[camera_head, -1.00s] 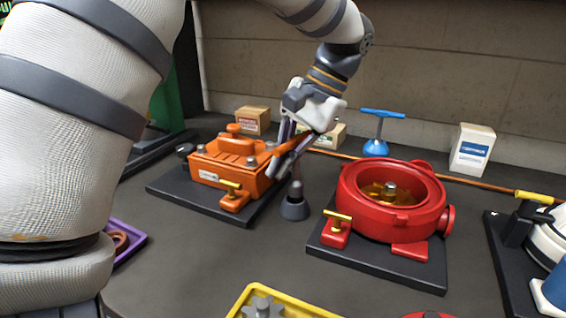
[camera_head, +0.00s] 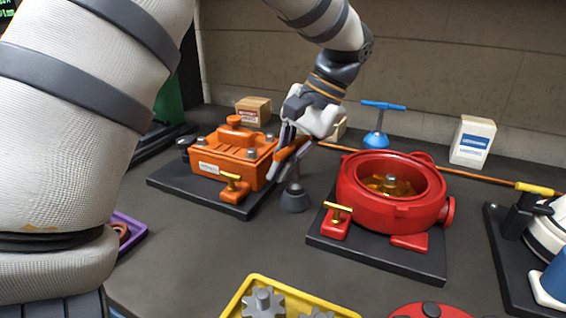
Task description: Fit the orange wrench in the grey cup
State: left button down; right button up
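The orange wrench (camera_head: 293,155) has a T-shaped orange handle, partly hidden by my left gripper, and a grey shaft pointing down. My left gripper (camera_head: 285,160) appears shut on the handle, just right of the orange motor. The grey cup (camera_head: 294,202) is a small dark cone on the table, directly below the wrench. The lower end of the shaft meets the top of the cup and seems to be in it; the exact depth is hard to tell. My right gripper is not in view.
The orange motor (camera_head: 232,155) stands close on the left, the red motor (camera_head: 395,207) on the right. A blue wrench (camera_head: 383,106) stands in a blue cup (camera_head: 376,141) behind. A yellow tray (camera_head: 233,300) with gears is at the front. Small boxes line the back.

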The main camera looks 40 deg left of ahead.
pick_arm(q)
jog(key=shift+f, duration=0.7)
jog(key=c, duration=1.7)
grip_release()
notch_tip(320, 180, up, 6)
jog(key=v, duration=0.8)
